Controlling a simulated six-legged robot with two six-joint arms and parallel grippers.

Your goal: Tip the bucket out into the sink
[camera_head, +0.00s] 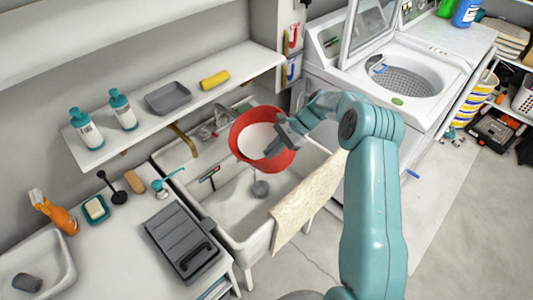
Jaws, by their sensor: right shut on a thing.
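A red bucket (279,158) with a pale inside is in the middle of the view, above the white sink (250,237). It is tilted, with its open mouth facing me, so I see into it. My right gripper (277,144) is shut on the bucket at the right side of its rim. My teal right arm comes up from the bottom right. A small grey round thing shows below the bucket over the sink basin; I cannot tell what it is. My left gripper is not in view.
A beige cloth (309,200) hangs over the sink's right edge. A shelf (230,93) with bottles, a grey tray and a yellow roll is above the sink. A counter with a dark grey case (182,242) is at left. An open washing machine (400,80) stands at right.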

